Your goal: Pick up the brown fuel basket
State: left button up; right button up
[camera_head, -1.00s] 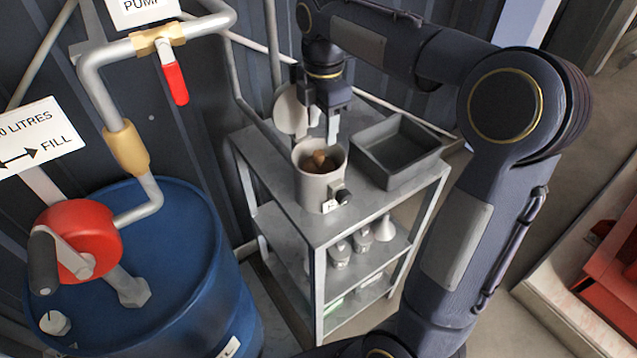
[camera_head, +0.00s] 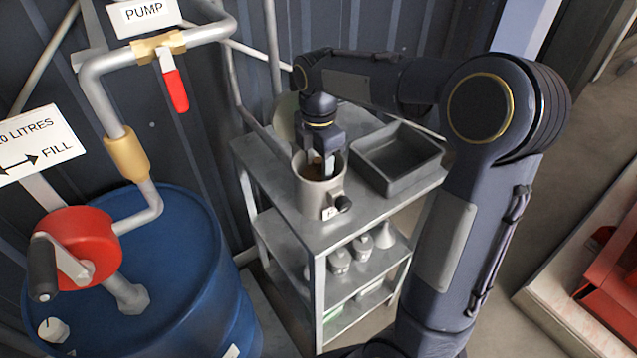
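The brown fuel basket (camera_head: 313,172) sits inside a light grey cylindrical housing (camera_head: 319,196) on the top shelf of a grey metal stand. Only a little brown shows, because my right gripper (camera_head: 320,172) covers most of it. My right gripper points down with its fingertips inside the housing's open mouth, at the basket. The fingers show as pale pieces with a gap between them, but whether they touch the basket is hidden. My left gripper is not in view.
A grey open tray (camera_head: 397,158) stands on the shelf right of the housing. A black knob (camera_head: 343,203) sticks out of the housing's front right. A blue drum (camera_head: 165,265) with a red hand pump (camera_head: 88,240) stands at left. Funnels and small containers (camera_head: 362,246) are on the lower shelf.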

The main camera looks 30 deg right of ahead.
grip_shut()
jog(key=shift+r, duration=0.15)
